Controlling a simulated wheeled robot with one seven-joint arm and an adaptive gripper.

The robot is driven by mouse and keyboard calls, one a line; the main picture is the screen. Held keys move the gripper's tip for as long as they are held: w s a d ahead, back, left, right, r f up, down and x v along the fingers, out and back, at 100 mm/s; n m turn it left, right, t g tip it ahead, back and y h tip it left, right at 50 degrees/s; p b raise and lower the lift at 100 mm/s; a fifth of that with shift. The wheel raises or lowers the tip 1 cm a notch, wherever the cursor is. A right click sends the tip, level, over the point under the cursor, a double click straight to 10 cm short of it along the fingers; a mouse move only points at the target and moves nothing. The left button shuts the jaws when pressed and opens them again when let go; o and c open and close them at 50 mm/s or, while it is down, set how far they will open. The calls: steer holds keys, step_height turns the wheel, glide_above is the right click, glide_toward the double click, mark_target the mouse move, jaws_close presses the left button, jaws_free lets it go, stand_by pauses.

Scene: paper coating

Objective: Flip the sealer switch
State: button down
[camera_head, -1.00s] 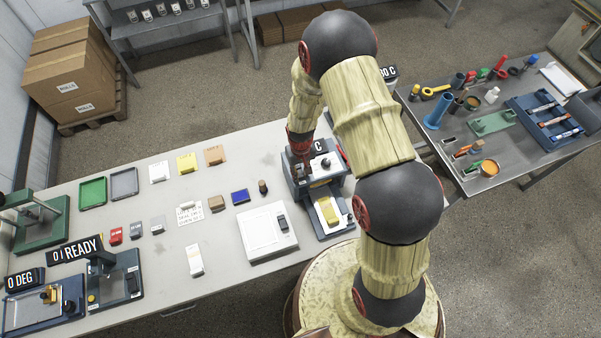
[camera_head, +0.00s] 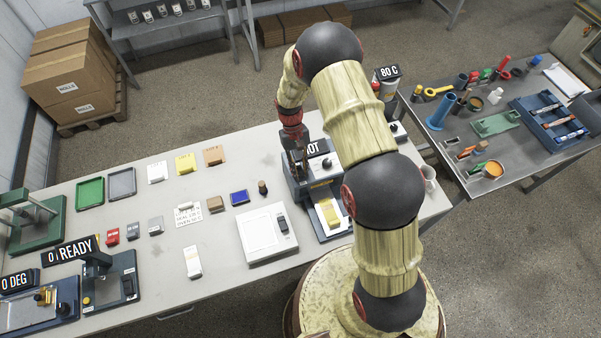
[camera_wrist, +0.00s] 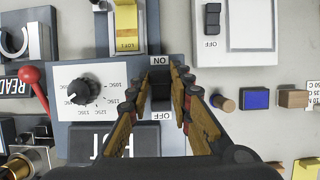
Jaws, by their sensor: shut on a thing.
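The sealer (camera_head: 302,189) is a blue-grey machine on the long table, with a yellow strip (camera_head: 329,212) on its front plate. Its black sign (camera_head: 317,148) shows "OT" in the head view and reads HOT, upside down, in the wrist view (camera_wrist: 103,142). The wrist view shows its black rocker switch (camera_wrist: 160,91) between ON and OFF labels. My gripper (camera_wrist: 156,76) is shut on this switch, with a finger on each side. The fingers hide the switch's sides, and I cannot tell which way it is tipped. My gripper (camera_head: 297,160) also shows over the sealer in the head view.
A temperature dial (camera_wrist: 84,91) and a red-knobbed lever (camera_wrist: 32,79) are beside the switch. A white device (camera_head: 267,233) with its own black switch stands left of the sealer. Small blocks and trays cover the table farther left. A second table (camera_head: 480,200) stands at right.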

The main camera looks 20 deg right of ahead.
steer(key=shift+w, duration=0.1)
stand_by(0.3)
steer(key=c, duration=1.6)
jaws_free()
steer(key=v, duration=1.2)
steer(key=shift+w, duration=0.2)
steer(key=shift+f, duration=0.1)
